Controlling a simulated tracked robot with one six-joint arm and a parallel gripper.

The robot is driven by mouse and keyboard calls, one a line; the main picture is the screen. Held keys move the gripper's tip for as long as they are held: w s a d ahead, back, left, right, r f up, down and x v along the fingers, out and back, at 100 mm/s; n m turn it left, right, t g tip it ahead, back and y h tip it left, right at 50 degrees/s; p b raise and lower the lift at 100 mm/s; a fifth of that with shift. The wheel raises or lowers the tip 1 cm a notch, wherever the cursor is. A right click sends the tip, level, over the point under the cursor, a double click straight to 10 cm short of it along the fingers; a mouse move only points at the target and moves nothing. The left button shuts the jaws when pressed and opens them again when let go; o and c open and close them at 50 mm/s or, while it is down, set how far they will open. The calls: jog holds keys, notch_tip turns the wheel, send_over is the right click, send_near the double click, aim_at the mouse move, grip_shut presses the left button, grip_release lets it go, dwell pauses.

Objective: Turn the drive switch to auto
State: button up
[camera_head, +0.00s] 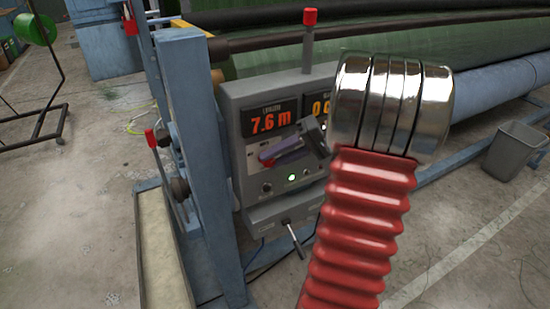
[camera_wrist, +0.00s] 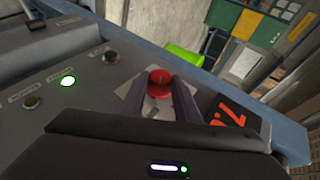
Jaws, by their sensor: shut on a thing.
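The drive switch has a red knob on a pale plate. In the wrist view the knob (camera_wrist: 159,78) shows at the tips of my gripper (camera_wrist: 172,92), whose dark fingers are shut on it. In the head view my gripper (camera_head: 275,154) reaches in from the right to the control box (camera_head: 236,97), and only a bit of red of the switch (camera_head: 266,161) shows past the fingers. The plate's markings are too small or covered, so I cannot tell which position the switch points to.
An orange display (camera_head: 270,120) reads 7.6 m; a second is partly hidden by my arm. A green light (camera_head: 292,178) glows below the switch, and a lever (camera_head: 293,238) sticks out lower down. A blue post (camera_head: 195,150) stands at left; a grey bin (camera_head: 514,150) at right.

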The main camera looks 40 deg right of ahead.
jog(key=o, duration=1)
jog(key=shift+o, duration=0.2)
jog(key=v, duration=1.4)
jog(key=shift+w+f, duration=0.1)
